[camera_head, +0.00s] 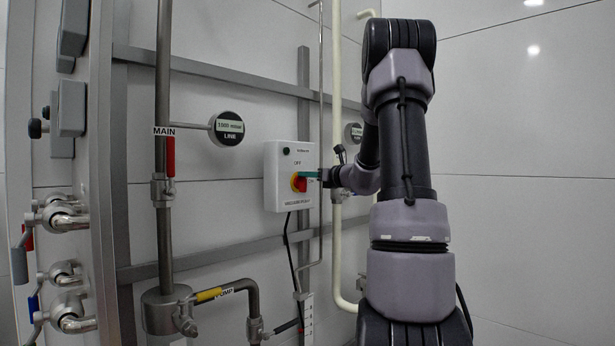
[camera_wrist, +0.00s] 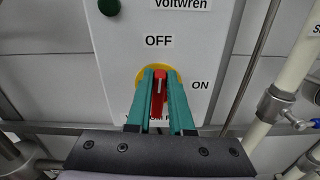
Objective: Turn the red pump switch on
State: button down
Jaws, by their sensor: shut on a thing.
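The red pump switch (camera_head: 299,183) is a knob on a yellow round base, on the front of a white control box (camera_head: 278,163). In the wrist view the red knob (camera_wrist: 159,88) stands roughly upright in the picture, its white mark below the OFF label. The ON label is to its right. My gripper (camera_head: 309,175) reaches in from the right in the head view. Its teal fingers (camera_wrist: 159,74) are shut on the red knob, one on each side. They hide part of the yellow base and the lettering below.
A green button (camera_wrist: 109,7) is at the box's upper left. A vertical pipe with a red MAIN valve handle (camera_head: 170,157) stands left of the box, and a yellow PUMP valve handle (camera_head: 208,295) is below. Cream pipes (camera_head: 337,120) run close on the right.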

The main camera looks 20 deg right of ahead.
jog(key=shift+w+d+f+m, duration=0.15)
jog(key=shift+d+f+m, duration=0.3)
jog(key=shift+m, duration=2.4)
jog(key=shift+w+d+f+m, duration=0.2)
jog(key=shift+f+m, duration=0.35)
jog(key=shift+m, duration=2.25)
jog(key=shift+w+d+f+m, duration=0.1)
jog(key=shift+d+f+m, duration=0.35)
jog(key=shift+m, duration=2.4)
jog(key=shift+a+f, duration=0.1)
jog(key=shift+a, duration=0.05)
jog(key=c, duration=0.8)
grip_release()
jog(key=shift+r, duration=0.2)
